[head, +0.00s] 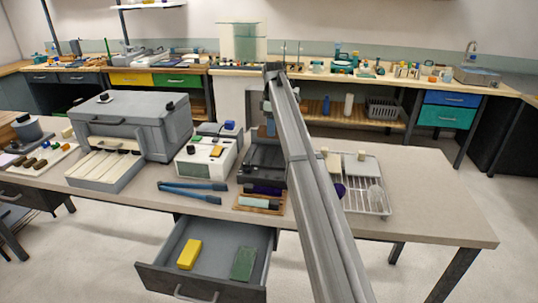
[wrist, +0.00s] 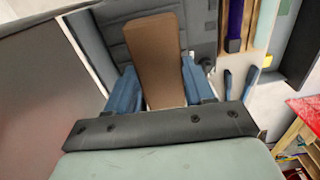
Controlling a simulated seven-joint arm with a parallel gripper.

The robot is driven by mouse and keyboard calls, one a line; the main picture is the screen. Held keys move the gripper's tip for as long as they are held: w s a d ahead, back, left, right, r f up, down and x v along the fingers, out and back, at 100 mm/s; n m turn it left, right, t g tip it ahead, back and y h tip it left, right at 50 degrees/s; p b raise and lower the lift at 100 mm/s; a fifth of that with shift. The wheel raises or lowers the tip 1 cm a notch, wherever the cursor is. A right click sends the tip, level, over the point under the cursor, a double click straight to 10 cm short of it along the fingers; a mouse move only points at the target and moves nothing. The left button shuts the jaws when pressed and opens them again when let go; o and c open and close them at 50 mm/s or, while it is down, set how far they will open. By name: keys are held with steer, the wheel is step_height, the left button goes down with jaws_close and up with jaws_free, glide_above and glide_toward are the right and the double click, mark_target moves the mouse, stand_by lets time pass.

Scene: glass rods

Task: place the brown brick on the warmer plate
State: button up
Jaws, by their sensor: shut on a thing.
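My gripper (wrist: 160,75) is shut on the brown brick (wrist: 152,42), with a blue finger on each side of it in the wrist view. The brick points away from the camera, over or in front of a dark grey ridged surface (wrist: 112,32); I cannot tell whether they touch. In the head view my gripper (head: 269,125) is above the back of a dark grey device (head: 262,157), which looks like the warmer with its plate. The arm crosses in front, and the brick is not clear there.
A wooden rack (head: 236,206) with dark purple and pale bars lies in front of the dark device. A white instrument (head: 187,167) and blue-handled tongs (head: 190,186) are to its left, a wire rack (head: 378,208) to its right. An open drawer (head: 215,262) holds yellow and green blocks.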

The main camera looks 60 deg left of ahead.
steer(key=shift+s+a, duration=0.65)
steer(key=shift+s+f, duration=0.1)
steer(key=shift+f, duration=0.2)
glide_above(268, 158)
steer(key=shift+s+f, duration=0.15)
steer(key=shift+f, duration=4.4)
steer(key=shift+d+f, duration=0.1)
steer(key=o, duration=1.2)
step_height(268, 158, up, 12)
steer(key=shift+r, duration=0.1)
